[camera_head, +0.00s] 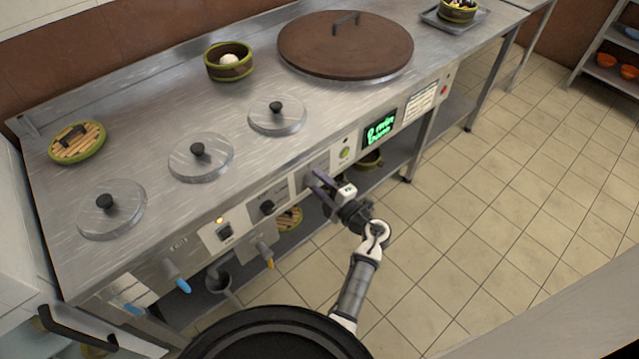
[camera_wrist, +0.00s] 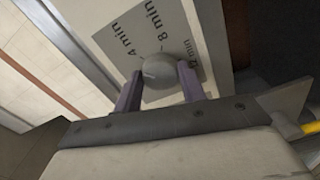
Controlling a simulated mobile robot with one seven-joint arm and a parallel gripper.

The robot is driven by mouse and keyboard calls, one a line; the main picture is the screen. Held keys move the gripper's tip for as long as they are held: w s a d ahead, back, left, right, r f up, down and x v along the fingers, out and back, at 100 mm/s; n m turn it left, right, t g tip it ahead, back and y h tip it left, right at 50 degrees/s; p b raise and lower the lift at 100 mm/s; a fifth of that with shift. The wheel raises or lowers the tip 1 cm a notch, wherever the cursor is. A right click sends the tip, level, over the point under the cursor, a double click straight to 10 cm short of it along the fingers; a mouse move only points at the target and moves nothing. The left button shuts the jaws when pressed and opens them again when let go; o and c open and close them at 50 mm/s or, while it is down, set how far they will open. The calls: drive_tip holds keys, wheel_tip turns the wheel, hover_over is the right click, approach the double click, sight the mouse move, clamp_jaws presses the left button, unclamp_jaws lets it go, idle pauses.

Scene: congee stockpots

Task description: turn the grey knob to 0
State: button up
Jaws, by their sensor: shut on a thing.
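The grey knob (camera_wrist: 160,72) shows in the wrist view as a round knob on a grey dial plate (camera_wrist: 122,35) marked "4 min", "8 min" and a partly covered label. A thin pointer line shows on its face; which mark it points to I cannot tell. My gripper (camera_wrist: 160,85) has its two purple-grey fingers on either side of the knob, shut on it. In the head view my gripper (camera_head: 316,183) reaches the front panel (camera_head: 297,187) of the steel counter, and its fingers hide the knob there. The 0 mark is not visible.
A black knob (camera_head: 267,207) and a switch (camera_head: 224,231) sit left of my gripper. Taps with blue (camera_head: 183,286) and yellow (camera_head: 270,263) tips jut out below. The tiled floor (camera_head: 480,220) at right is clear.

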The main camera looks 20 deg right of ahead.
drive_tip(key=n+b, duration=0.1)
drive_tip(key=n, duration=0.3)
drive_tip(key=shift+n, duration=0.3)
drive_tip(key=shift+n+b, duration=1.05)
drive_tip(key=shift+n, duration=0.95)
drive_tip(key=shift+r, duration=0.1)
drive_tip(key=o, duration=1)
drive_tip(key=shift+c, duration=0.2)
drive_tip(key=shift+s, duration=0.15)
drive_tip(key=b+v, duration=0.1)
drive_tip(key=v, duration=1.2)
drive_tip(key=shift+s, duration=0.3)
drive_tip(key=shift+d, duration=0.1)
